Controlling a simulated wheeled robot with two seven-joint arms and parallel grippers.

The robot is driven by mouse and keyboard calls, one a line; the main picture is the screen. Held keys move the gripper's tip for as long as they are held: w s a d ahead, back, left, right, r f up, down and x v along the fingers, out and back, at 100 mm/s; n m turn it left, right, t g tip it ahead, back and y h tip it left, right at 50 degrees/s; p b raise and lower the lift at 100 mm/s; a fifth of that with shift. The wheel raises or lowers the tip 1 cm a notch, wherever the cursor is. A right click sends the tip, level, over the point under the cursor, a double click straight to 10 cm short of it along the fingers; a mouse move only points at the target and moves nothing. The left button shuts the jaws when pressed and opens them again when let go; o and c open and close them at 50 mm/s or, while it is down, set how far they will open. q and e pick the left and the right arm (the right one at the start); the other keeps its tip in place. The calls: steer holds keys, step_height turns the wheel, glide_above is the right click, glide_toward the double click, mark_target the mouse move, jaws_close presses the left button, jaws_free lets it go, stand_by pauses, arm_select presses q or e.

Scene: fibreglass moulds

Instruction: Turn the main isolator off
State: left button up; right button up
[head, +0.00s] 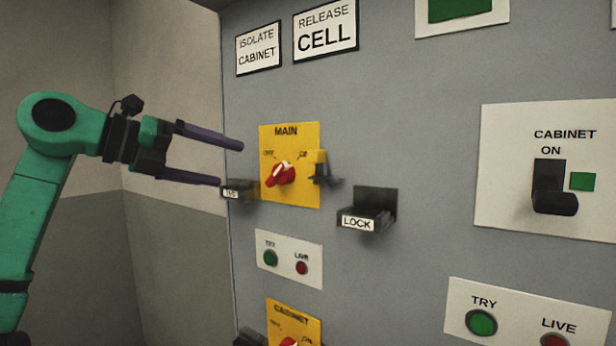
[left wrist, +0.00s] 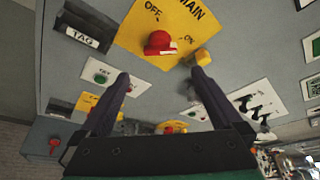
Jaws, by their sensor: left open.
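The main isolator is a red knob (head: 280,174) on a yellow plate (head: 282,138) marked MAIN, with OFF at upper left and ON at upper right. Its pale pointer mark leans up and right, towards ON. My left gripper (head: 231,165) is open and empty, left of the plate, its dark fingers pointing at the panel. In the left wrist view the red knob (left wrist: 160,43) lies just beyond and between the spread fingertips (left wrist: 161,75), apart from them. My right gripper is in neither view.
A yellow hasp-like piece (head: 320,165) juts out right of the knob. A black TAG holder (head: 238,189) is close to the lower finger. A black LOCK holder (head: 367,215) projects at right. A TRY/LIVE plate (head: 288,247) and a yellow CABINET plate (head: 293,318) are below.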

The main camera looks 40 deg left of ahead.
mark_target(274, 176)
arm_select(q)
steer(key=p+x, duration=0.7)
steer(key=x, duration=0.5)
steer(key=shift+r, duration=0.2)
steer(key=shift+w+f, duration=0.2)
steer(key=shift+s, duration=0.25)
steer(key=shift+c, duration=0.6)
steer(key=c, duration=1.1)
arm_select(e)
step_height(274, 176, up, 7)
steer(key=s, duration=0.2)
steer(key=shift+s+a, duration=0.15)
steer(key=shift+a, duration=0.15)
